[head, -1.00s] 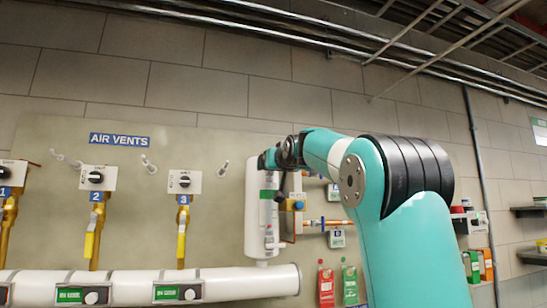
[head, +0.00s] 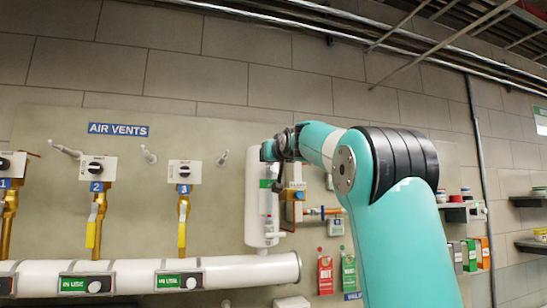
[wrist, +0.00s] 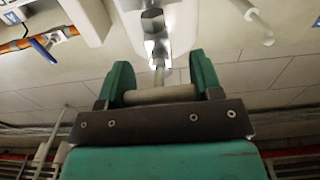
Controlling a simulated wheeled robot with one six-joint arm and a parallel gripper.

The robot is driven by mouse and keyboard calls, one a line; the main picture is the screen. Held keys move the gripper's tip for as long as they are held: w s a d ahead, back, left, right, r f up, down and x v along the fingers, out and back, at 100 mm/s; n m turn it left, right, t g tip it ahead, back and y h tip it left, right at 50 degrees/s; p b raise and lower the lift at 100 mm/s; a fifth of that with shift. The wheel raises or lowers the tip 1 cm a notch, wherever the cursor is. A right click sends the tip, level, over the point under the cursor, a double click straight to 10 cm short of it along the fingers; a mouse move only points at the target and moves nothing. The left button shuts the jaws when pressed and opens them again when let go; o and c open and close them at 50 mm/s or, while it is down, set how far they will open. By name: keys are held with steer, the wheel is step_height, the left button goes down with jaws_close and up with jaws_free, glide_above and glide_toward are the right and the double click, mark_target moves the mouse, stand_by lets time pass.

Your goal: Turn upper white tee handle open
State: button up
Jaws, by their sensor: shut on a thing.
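The upper white tee handle (wrist: 160,95) shows in the wrist view as a pale crossbar lying between my green fingers. Its stem runs up the picture to a shiny metal valve fitting (wrist: 155,38) on a white body. My gripper (wrist: 160,88) is shut on the crossbar. In the head view my gripper (head: 267,151) is at the upper part of the white vertical tank (head: 254,215); my wrist hides the upper handle there. A lower white handle (head: 274,235) sticks out near the tank's bottom.
A pipe with a blue lever (wrist: 43,50) is at the wrist view's upper left. Right of the tank are a small pipe (head: 315,211) and red (head: 325,275) and green (head: 348,275) tags. Numbered air-vent valves and a large white pipe (head: 130,280) lie left.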

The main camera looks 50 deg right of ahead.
steer(key=n+b, duration=0.2)
steer(key=n, duration=0.2)
steer(key=shift+f+n, duration=0.1)
steer(key=shift+n, duration=0.3)
steer(key=n+b, duration=0.1)
steer(key=n, duration=0.3)
steer(key=shift+w+a+n, duration=0.1)
steer(key=shift+n, duration=0.2)
steer(key=n+b, duration=0.1)
steer(key=n, duration=0.3)
steer(key=shift+f, duration=0.1)
steer(key=shift+n+b, duration=0.6)
steer(key=shift+n, duration=1.5)
steer(key=shift+a+n, duration=0.1)
steer(key=shift+n, duration=0.2)
steer(key=o, duration=0.9)
